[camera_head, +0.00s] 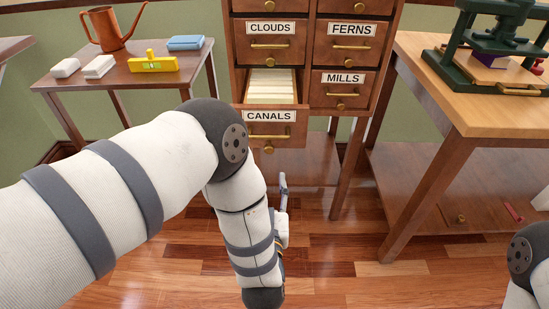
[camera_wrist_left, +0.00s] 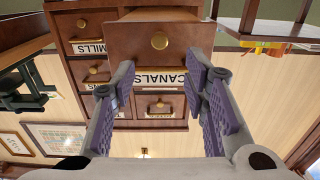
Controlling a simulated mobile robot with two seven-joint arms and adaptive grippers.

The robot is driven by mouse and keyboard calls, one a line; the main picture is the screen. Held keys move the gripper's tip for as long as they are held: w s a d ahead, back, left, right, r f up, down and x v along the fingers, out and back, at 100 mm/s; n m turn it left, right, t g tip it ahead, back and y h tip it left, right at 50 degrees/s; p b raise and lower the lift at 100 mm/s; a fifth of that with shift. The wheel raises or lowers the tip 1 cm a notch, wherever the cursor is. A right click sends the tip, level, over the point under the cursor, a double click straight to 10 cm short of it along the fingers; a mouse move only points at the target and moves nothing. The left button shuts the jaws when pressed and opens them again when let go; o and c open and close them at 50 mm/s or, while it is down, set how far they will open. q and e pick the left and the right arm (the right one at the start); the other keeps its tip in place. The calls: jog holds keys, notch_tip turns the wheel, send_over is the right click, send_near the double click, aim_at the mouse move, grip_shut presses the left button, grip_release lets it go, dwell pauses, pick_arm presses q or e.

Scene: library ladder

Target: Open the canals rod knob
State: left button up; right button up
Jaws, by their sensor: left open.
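The CANALS drawer (camera_head: 285,130) of the wooden card cabinet is pulled out, with pale cards showing inside. Its round brass rod knob (camera_head: 268,149) sits low on the front, below the brass handle bar (camera_head: 268,137). In the left wrist view, which is upside down, the knob (camera_wrist_left: 160,40) shows beyond my fingertips and the CANALS label (camera_wrist_left: 160,79) lies between my fingers. My left gripper (camera_wrist_left: 161,66) is open and empty, apart from the knob. In the head view, my left gripper (camera_head: 283,195) is below the drawer, partly hidden by my arm. My right gripper is out of view.
The CLOUDS drawer (camera_head: 270,53), FERNS drawer (camera_head: 350,52) and MILLS drawer (camera_head: 341,90) are shut. A workbench (camera_head: 440,90) with a green press (camera_head: 490,60) stands right. A side table (camera_head: 120,78) with a copper watering can (camera_head: 108,28) stands left. Floor (camera_head: 330,255) before the cabinet is clear.

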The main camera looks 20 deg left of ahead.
aim_at(269, 150)
pick_arm(q)
jog(key=x, duration=0.9)
jog(key=shift+w+f+b, duration=0.1)
jog(key=shift+w+b, duration=0.05)
jog(key=shift+b, duration=0.25)
grip_shut()
